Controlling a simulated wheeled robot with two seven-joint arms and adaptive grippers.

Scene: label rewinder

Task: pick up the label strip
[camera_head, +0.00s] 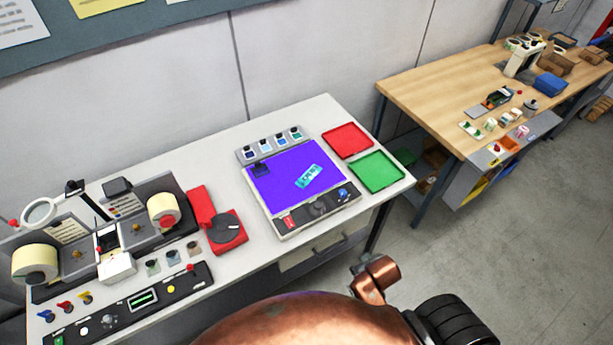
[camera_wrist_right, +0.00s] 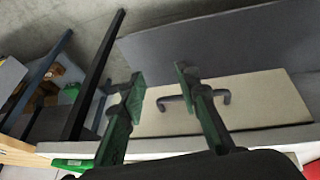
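The label strip (camera_head: 308,176) is a small teal piece with dark lettering. It lies tilted on the purple lit panel (camera_head: 268,195) of the inspection station on the white table. The strip is not seen in the right wrist view. My right gripper (camera_wrist_right: 158,92) shows in the right wrist view with its two green fingers apart and nothing between them. Behind them are a drawer front with a dark handle (camera_wrist_right: 222,97) and the table edge. The right gripper is not visible in the head view. My left gripper is in neither view.
A red tray (camera_head: 347,140) and a green tray (camera_head: 377,172) lie right of the panel. A row of small swatches (camera_head: 273,143) stands behind it and a control strip (camera_head: 318,208) in front. The rewinder (camera_head: 117,240) and a red dispenser (camera_head: 226,230) are on the left.

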